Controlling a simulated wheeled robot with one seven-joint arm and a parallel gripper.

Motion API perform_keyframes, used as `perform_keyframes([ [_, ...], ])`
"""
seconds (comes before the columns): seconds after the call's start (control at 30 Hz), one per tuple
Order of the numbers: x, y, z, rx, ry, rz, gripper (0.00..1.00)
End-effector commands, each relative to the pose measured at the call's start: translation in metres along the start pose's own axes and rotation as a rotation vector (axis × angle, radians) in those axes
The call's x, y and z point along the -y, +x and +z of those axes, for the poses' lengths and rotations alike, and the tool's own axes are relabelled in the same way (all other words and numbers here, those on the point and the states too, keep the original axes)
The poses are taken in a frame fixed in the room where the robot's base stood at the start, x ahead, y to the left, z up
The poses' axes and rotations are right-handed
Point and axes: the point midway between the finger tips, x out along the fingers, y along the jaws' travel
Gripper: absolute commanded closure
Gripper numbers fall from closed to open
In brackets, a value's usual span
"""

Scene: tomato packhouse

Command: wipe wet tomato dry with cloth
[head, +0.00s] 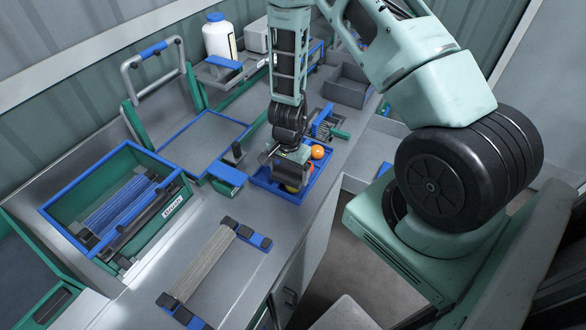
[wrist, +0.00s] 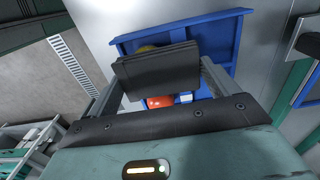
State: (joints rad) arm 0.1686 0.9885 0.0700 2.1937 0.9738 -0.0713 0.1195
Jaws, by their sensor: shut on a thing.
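My gripper (head: 280,160) is over a shallow blue tray (head: 268,188) on the bench. In the wrist view, its two fingers (wrist: 158,80) are shut on a flat dark grey piece (wrist: 155,68), which looks like the cloth, folded. The tray (wrist: 225,42) lies below it. An orange tomato (head: 317,152) sits at the tray's far right. A red tomato (wrist: 158,102) shows just beyond my gripper's body, and a yellow one (wrist: 146,48) is partly hidden behind the grey piece. I cannot tell which tomato is wet, or whether the cloth touches one.
A green and blue crate (head: 75,205) stands at the left. A roller rack (head: 205,262) lies on the front bench. A brush (head: 322,125) stands close behind the tray. A white bottle (head: 219,40) and a grey bin (head: 345,90) are at the back.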

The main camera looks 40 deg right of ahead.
Motion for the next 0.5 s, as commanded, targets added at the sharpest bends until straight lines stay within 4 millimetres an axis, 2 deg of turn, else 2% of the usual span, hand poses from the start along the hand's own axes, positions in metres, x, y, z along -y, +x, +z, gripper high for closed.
perform_keyframes([
  [0.5, 0.0060, -0.0003, 0.0004, 0.001, 0.000, 0.000, 0.32],
])
